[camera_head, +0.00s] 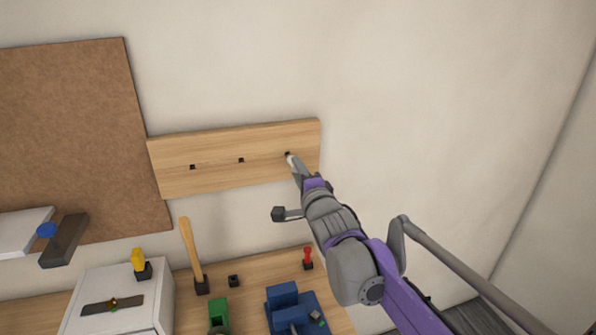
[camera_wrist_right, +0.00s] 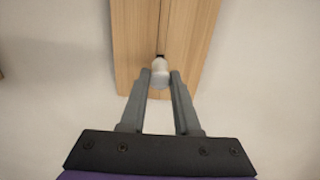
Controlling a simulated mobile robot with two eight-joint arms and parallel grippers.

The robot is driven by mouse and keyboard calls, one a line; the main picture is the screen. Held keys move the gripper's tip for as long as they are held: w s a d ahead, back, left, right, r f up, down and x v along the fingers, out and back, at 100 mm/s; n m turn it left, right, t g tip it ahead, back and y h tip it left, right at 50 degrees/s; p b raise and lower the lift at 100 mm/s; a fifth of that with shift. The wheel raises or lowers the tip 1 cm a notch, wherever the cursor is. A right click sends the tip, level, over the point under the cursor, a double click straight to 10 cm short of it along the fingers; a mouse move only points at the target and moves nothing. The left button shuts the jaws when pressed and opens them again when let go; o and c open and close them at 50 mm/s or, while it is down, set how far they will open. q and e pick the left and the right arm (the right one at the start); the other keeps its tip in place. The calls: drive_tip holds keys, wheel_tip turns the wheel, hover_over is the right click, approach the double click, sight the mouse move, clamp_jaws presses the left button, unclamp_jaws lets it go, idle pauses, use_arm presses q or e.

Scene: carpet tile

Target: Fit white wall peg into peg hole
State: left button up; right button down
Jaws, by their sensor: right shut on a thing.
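The white wall peg (camera_wrist_right: 160,72) is between the fingertips of my right gripper (camera_wrist_right: 160,83), which is shut on it. The peg points at a dark square hole in the wooden board (camera_wrist_right: 195,35) in the right wrist view. In the head view the white peg (camera_head: 291,160) is at the rightmost peg hole (camera_head: 287,153) of the board (camera_head: 215,177), and my right gripper (camera_head: 298,172) reaches up to it from below right. Whether the peg tip is inside the hole or just in front of it cannot be told. My left gripper is not in view.
Two other square holes, at the middle (camera_head: 241,160) and left (camera_head: 192,167) of the board, look empty. A cork panel (camera_head: 70,130) hangs at left. Below are a wooden hammer-like handle (camera_head: 191,250), a white box (camera_head: 145,285), a blue vise (camera_head: 285,297) and a red-topped item (camera_head: 307,256).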

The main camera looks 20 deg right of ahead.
drive_tip(key=shift+w, duration=1.6)
drive_tip(key=c, duration=0.6)
unclamp_jaws()
drive_tip(key=shift+o, duration=0.2)
drive_tip(key=s, duration=1)
drive_tip(key=shift+s+b, duration=0.4)
drive_tip(key=shift+b, duration=0.05)
drive_tip(key=shift+d, duration=0.1)
